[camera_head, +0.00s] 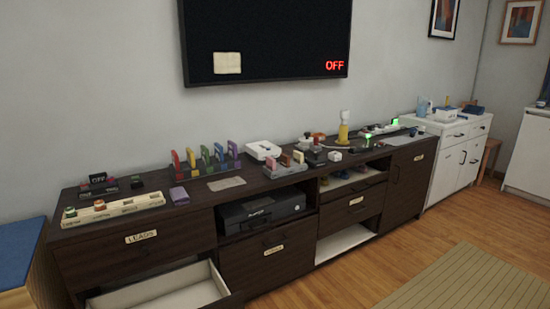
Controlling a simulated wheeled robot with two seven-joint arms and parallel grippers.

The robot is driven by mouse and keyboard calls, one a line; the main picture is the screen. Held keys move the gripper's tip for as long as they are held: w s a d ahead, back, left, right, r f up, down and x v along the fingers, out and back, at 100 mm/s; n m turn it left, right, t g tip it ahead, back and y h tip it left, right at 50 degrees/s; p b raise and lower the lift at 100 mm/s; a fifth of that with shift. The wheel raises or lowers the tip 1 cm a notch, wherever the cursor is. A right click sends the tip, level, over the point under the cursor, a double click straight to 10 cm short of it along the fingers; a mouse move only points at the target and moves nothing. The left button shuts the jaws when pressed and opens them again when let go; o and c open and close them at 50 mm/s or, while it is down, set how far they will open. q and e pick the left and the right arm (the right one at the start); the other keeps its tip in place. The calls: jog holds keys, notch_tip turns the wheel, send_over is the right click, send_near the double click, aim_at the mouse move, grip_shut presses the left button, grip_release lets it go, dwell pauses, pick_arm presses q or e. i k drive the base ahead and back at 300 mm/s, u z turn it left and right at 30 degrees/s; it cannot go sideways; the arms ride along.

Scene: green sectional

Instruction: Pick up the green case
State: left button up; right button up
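A row of coloured upright pieces stands in a dark rack (208,171) on the long dark cabinet, left of its middle. One of them is a slim green piece (205,156), between a yellow one (191,158) and a blue one (219,154). It looks like the green case, but it is small here and I cannot be sure. Small bright green spots also show farther right on the cabinet top; I cannot tell what they are. Neither of my grippers is in view.
The dark cabinet (185,228) runs along the wall under a screen reading OFF (270,40). A lower left drawer (165,290) is pulled out. A purple block (179,195) and a white device (263,150) lie near the rack. Wooden floor (345,278) is clear in front.

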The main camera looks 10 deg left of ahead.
aim_at(205, 155)
jog(key=z, duration=0.35)
jog(key=i, duration=3.45)
jog(key=u, duration=2.75)
